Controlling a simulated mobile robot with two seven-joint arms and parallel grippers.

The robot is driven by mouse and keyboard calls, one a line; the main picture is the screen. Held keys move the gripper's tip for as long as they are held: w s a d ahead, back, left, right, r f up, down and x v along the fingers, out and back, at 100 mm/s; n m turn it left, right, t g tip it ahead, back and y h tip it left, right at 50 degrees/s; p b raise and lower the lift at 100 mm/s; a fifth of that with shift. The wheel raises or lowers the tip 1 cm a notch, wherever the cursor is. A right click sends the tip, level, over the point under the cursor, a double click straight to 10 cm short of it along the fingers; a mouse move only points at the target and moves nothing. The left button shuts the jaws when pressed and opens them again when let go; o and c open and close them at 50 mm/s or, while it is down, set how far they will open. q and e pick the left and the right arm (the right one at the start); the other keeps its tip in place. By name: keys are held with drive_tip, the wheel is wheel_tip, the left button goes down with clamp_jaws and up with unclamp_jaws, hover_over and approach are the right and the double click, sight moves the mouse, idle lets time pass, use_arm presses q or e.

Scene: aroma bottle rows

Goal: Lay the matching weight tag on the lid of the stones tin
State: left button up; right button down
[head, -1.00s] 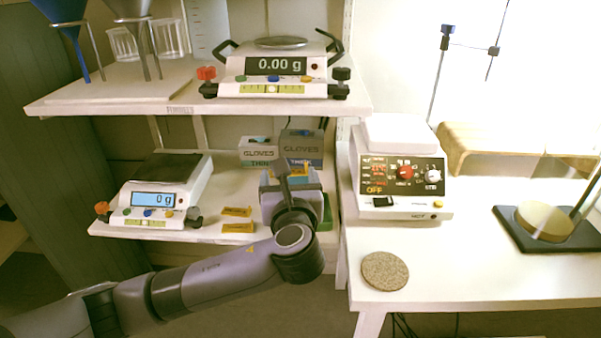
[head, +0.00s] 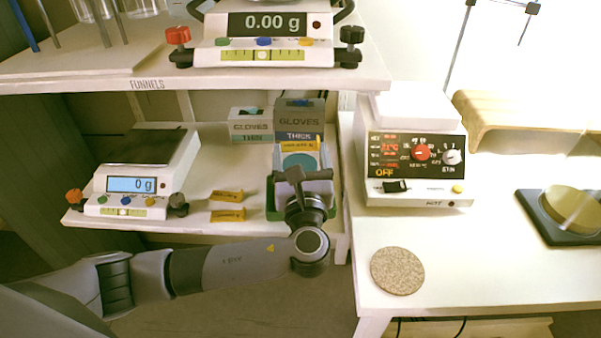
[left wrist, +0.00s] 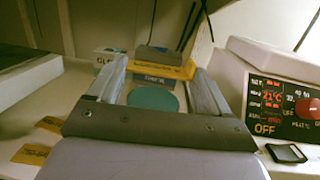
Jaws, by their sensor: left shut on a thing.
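My left gripper (head: 301,150) is over the right end of the lower shelf, in front of the glove boxes. It is shut on a yellow weight tag (head: 300,146), held across the fingertips. The tag also shows in the left wrist view (left wrist: 160,66), its print too small to read. A round teal surface (head: 300,162) shows between the fingers, nearer the palm than the tag; it looks like a tin's lid and also shows in the left wrist view (left wrist: 153,98). I cannot tell the gap beneath the tag. A green edge (head: 272,212) shows beside the gripper. My right gripper is not in view.
Glove boxes (head: 298,117) stand behind. The upper shelf (head: 150,84) hangs above; a hotplate (head: 415,165) is right.

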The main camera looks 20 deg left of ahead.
use_arm(q)
wheel_tip(320, 180, down, 4)
drive_tip(key=shift+b, duration=0.55)
drive_tip(key=shift+f, duration=0.1)
drive_tip(key=o, duration=1)
